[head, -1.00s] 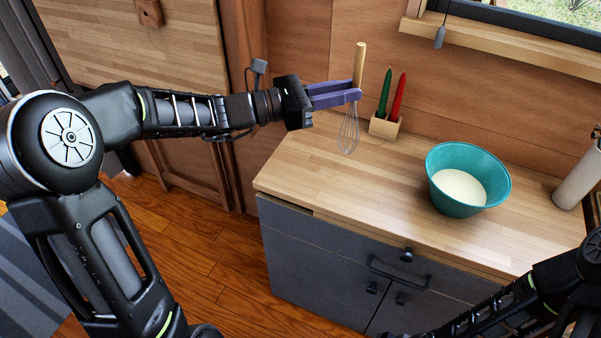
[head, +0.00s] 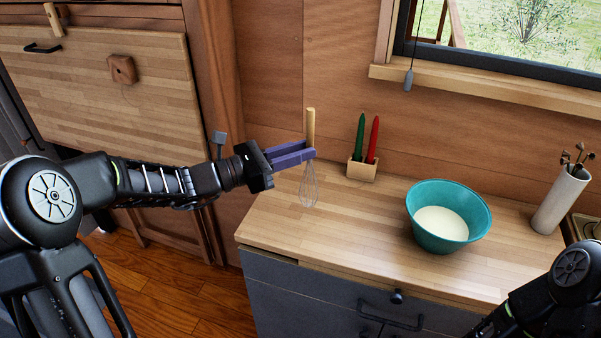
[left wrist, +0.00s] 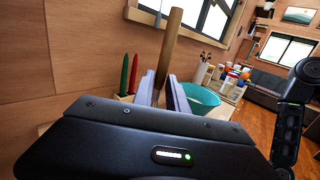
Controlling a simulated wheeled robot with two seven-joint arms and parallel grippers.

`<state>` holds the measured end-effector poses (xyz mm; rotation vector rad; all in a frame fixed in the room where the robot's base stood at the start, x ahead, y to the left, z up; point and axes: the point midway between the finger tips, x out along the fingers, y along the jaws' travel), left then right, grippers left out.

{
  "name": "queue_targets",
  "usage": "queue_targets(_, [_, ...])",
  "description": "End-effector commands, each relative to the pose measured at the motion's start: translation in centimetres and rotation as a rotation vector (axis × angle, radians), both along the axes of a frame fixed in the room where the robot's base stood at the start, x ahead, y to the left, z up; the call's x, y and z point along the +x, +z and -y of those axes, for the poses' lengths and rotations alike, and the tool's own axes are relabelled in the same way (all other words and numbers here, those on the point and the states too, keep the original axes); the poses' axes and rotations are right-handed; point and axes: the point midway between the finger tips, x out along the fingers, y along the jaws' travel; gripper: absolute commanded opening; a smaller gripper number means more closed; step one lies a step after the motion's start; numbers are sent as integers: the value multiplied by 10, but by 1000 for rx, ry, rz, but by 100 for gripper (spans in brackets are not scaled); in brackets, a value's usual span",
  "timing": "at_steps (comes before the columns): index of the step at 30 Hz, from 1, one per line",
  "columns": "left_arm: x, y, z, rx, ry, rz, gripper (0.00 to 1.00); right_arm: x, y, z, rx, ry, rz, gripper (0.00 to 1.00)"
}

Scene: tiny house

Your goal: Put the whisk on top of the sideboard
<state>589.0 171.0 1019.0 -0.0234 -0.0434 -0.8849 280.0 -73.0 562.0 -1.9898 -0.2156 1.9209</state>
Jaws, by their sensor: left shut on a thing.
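The whisk has a wooden handle (head: 310,127) and a wire head (head: 309,188). It is upright, handle up, over the left part of the wooden top of the grey sideboard (head: 350,225). My left gripper (head: 308,153) is shut on the whisk, around the lower handle. In the left wrist view, the handle (left wrist: 169,50) stands between the purple fingers (left wrist: 165,92); the wire head is hidden there. I cannot tell whether the wires touch the top. Of my right arm (head: 545,295) only links show at the lower right; its gripper is out of view.
A teal bowl (head: 418,205) with pale contents stands on the sideboard, right of the whisk. A wooden holder (head: 361,171) with green and red candles stands near the back wall. A white utensil jar (head: 560,200) is at the right. The front left of the top is clear.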

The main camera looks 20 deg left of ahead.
Motion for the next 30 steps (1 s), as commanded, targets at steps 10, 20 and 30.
queue_targets(10, [0,-5,0,0,0,2,0,0,0,0,0,0,0,36])
queue_targets(20, [0,-41,1,-1,-1,1,0,0,0,0,0,0,0,36])
queue_targets(30, [0,-45,0,1,-1,2,0,0,-2,0,0,0,0,36])
